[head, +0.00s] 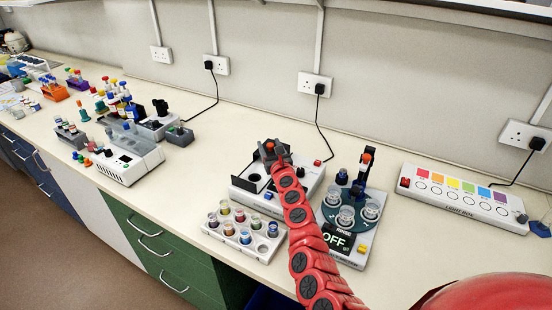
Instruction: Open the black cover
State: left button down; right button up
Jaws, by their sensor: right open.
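My right arm reaches in from the lower right, and its gripper (270,150) is over the back of a white device (308,181) in the middle of the bench. The gripper is open, but its fingers are small and dark here. Black parts (270,186) show on top of this device beside my arm. The black cover seems to be among them, partly hidden by my gripper and arm. I cannot tell whether the gripper touches it or how far it is raised. My left gripper is not in view.
A white rack of small jars (232,246) stands in front of the device. A round-topped device with an "OFF" display (338,240) is close on the right, then a light box (455,197). A white machine (130,162) and racks stand left. Bench between them is clear.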

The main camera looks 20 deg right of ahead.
jog(key=shift+s+a, duration=0.15)
jog(key=shift+s, duration=0.4)
jog(key=s, duration=0.5)
jog(key=s+a, duration=0.1)
jog(key=s, duration=1)
jog(key=shift+a, duration=0.4)
